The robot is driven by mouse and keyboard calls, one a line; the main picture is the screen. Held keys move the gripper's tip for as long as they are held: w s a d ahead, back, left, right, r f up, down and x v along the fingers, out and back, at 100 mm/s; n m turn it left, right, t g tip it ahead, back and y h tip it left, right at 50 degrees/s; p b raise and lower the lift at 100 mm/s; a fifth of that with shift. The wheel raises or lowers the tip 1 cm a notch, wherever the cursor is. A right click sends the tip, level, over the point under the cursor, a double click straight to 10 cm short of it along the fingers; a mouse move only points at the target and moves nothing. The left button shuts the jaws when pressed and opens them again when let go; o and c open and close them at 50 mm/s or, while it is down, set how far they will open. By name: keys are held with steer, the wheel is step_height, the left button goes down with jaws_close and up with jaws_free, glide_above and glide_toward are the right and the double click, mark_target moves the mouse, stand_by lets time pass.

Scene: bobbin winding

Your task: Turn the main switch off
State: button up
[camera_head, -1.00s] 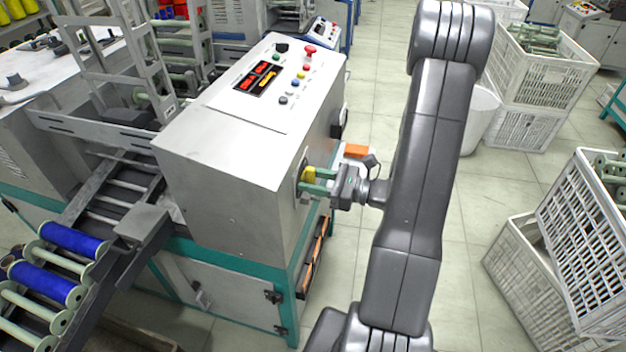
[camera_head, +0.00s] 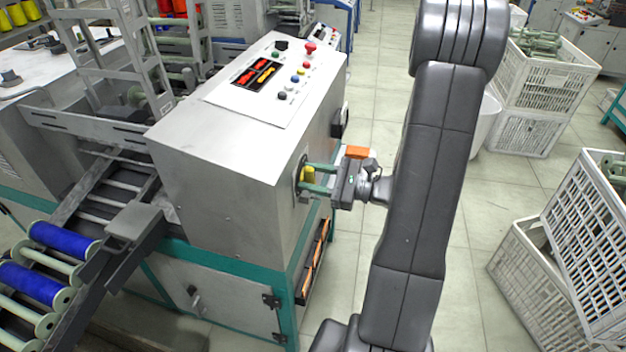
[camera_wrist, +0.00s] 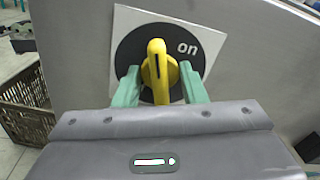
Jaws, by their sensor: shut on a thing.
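The main switch (camera_head: 309,174) is a yellow knob on the side wall of the grey machine cabinet. In the wrist view the yellow knob (camera_wrist: 158,68) stands nearly upright on a round black dial, on a white plate with the word "on" to its right. My gripper (camera_head: 306,176) reaches the switch from the right in the head view. Its green fingers are on either side of the knob and shut on it; in the wrist view my gripper (camera_wrist: 160,80) straddles the knob. The fingers' contact points are hard to see.
The cabinet's top panel (camera_head: 265,75) carries displays, coloured buttons and a red knob. Blue bobbins (camera_head: 38,284) lie on the rack at left. White crates (camera_head: 540,270) stand at right, with more behind. Tiled floor (camera_head: 475,225) is free between the cabinet and the crates.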

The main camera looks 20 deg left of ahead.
steer(key=shift+f+n+b, duration=0.1)
steer(key=shift+n+b, duration=1.1)
steer(key=shift+b, duration=0.3)
steer(key=shift+n+b, duration=0.7)
steer(key=shift+b, duration=0.1)
steer(key=shift+n+b, duration=1)
steer(key=shift+b, duration=0.45)
steer(key=shift+n+b, duration=0.9)
steer(key=shift+b, duration=0.15)
steer(key=shift+n+b, duration=0.5)
steer(key=shift+b, duration=0.35)
steer(key=shift+n+b, duration=1.4)
steer(key=shift+b, duration=0.45)
steer(key=o, duration=1.6)
steer(key=shift+c, duration=0.2)
